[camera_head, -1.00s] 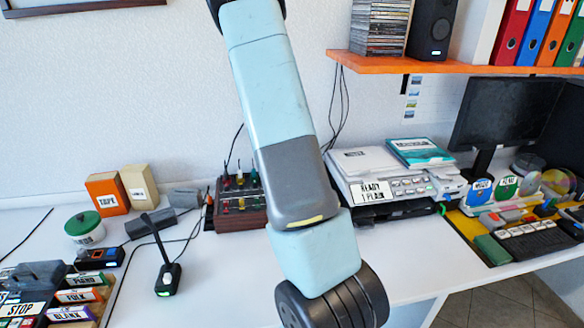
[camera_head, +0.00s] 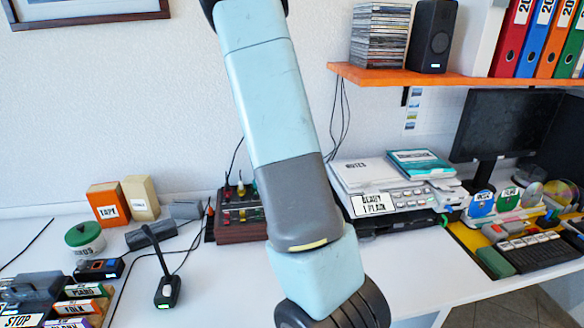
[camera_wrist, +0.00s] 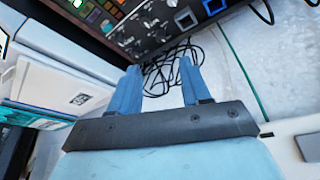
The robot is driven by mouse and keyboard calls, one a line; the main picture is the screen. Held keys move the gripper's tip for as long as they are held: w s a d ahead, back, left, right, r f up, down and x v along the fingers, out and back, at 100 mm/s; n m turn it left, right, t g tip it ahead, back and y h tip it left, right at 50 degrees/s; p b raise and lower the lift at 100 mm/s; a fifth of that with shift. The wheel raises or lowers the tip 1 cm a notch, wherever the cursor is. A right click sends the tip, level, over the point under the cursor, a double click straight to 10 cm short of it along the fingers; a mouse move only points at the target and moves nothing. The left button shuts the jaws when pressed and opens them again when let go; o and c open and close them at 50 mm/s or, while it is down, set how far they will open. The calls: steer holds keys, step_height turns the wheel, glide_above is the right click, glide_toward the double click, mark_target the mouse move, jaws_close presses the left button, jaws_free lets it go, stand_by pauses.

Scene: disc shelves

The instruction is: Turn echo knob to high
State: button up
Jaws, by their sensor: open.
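In the wrist view, my gripper (camera_wrist: 159,78) is open and empty, with its two blue fingers apart. In the head view, the gripper itself is out of frame below my arm. A dark panel (camera_wrist: 150,42) with small knobs, coloured square pads and blue-framed parts shows at the top of the wrist view, beyond the fingertips. No label for the echo knob can be read, so I cannot tell which knob it is. In the head view, a brown-sided box with coloured knobs (camera_head: 240,234) stands against the wall, left of my arm.
Loose black cables (camera_wrist: 172,72) lie beyond the fingers. A white printer-like machine (camera_head: 365,180) stands right of my arm, below the orange shelf (camera_head: 450,78). A desk microphone (camera_head: 167,290) stands on the left. White table between it and my arm is clear.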

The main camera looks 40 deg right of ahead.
steer(key=w+d+n+g+y, duration=0.25)
steer(key=w+d+n, duration=0.2)
steer(key=n, duration=0.25)
steer(key=shift+n+y, duration=0.3)
steer(key=shift+y, duration=0.15)
steer(key=f, duration=1.2)
steer(key=shift+s+d+f, duration=0.3)
steer(key=shift+s+f, duration=0.05)
steer(key=shift+f, duration=0.05)
steer(key=shift+c, duration=0.2)
jaws_close()
steer(key=shift+a, duration=0.25)
steer(key=shift+d, duration=0.2)
